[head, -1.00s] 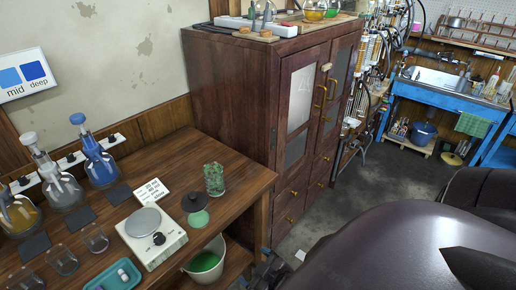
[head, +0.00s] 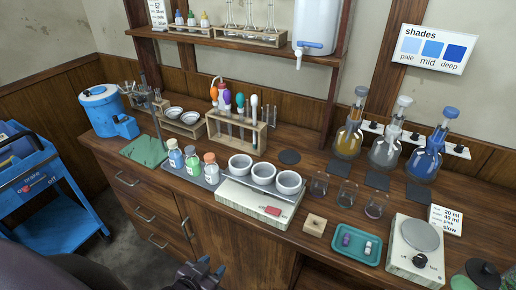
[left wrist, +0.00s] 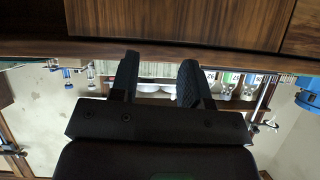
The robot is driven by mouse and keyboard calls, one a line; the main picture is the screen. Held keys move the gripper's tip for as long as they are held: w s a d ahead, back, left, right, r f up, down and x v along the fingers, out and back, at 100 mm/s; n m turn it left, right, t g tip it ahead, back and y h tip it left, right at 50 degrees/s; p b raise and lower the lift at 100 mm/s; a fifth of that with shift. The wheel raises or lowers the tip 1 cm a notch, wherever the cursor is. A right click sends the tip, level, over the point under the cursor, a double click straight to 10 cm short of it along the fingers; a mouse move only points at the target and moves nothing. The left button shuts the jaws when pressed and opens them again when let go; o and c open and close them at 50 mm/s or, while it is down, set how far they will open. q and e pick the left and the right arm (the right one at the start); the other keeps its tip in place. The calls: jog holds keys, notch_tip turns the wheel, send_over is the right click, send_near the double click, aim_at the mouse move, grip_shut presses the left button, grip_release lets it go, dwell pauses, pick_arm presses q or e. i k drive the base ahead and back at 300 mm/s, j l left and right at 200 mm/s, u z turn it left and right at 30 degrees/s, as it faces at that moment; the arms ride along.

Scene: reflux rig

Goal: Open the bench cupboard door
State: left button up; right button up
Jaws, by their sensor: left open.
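The bench cupboard door (head: 225,245) is a brown wooden panel in the bench front, right of the drawers in the head view. My left gripper (head: 200,272) is at the bottom edge of the head view, in front of the bench front and low. In the left wrist view, which shows the bench upside down, my left gripper (left wrist: 160,82) has its two dark fingers apart with nothing between them. A wooden front panel (left wrist: 180,18) runs across the top there. My right gripper is not in view.
The bench top (head: 290,232) carries a white heated block with bowls (head: 252,200), bottles, a tube rack (head: 238,132), a teal tray (head: 356,246) and a hotplate (head: 415,250). Drawers (head: 150,208) are left of the door. A blue cart (head: 50,215) stands further left, with bare floor between.

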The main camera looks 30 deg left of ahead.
aim_at(253, 260)
jog(key=j+u, duration=0.1)
jog(key=u, duration=0.4)
jog(key=k+j+u, duration=0.1)
jog(key=u, duration=0.35)
